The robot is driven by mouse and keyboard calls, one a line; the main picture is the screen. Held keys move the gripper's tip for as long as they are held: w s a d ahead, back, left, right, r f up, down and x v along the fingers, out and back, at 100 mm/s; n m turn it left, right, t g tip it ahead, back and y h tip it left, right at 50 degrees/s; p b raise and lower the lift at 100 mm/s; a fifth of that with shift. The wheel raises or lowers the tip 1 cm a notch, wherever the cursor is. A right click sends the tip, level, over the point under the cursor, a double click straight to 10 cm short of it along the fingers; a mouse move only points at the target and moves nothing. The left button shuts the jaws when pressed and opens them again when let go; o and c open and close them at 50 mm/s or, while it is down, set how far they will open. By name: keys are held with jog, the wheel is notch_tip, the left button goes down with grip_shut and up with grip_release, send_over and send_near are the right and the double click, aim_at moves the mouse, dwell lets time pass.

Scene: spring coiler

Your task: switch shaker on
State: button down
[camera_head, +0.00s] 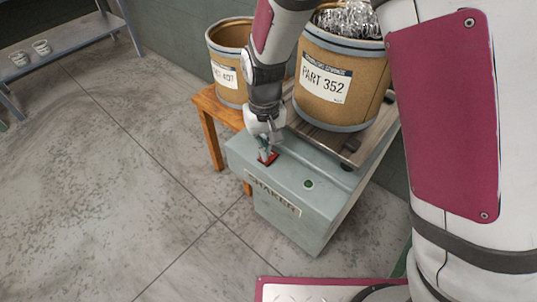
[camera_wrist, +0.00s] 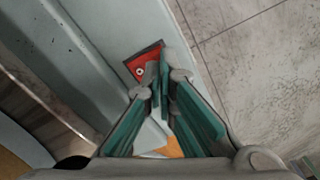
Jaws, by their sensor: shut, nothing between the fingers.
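The shaker (camera_head: 290,190) is a grey-green box with a "SHAKER" label on its front. A red switch (camera_head: 268,158) sits on its top near the left end, and a small green round light or button (camera_head: 308,184) is to the right of it. My gripper (camera_head: 265,150) points down at the red switch, shut and empty. In the wrist view the fingertips (camera_wrist: 160,70) are together over the lower right part of the red switch (camera_wrist: 143,64), hiding some of it. I cannot tell whether the tips touch it.
A drum labelled "PART 352" (camera_head: 323,85) with shiny metal parts stands on the shaker's platform behind my gripper. Another drum (camera_head: 228,72) stands on a wooden stand (camera_head: 210,113) to the left. A shelf (camera_head: 60,48) is at the upper left. The floor left of the shaker is clear.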

jog(key=shift+f+b, duration=0.65)
jog(key=shift+f, duration=0.4)
dwell(0.4)
jog(key=shift+r, duration=0.1)
jog(key=shift+r+p, duration=2.95)
jog(key=shift+r, duration=0.5)
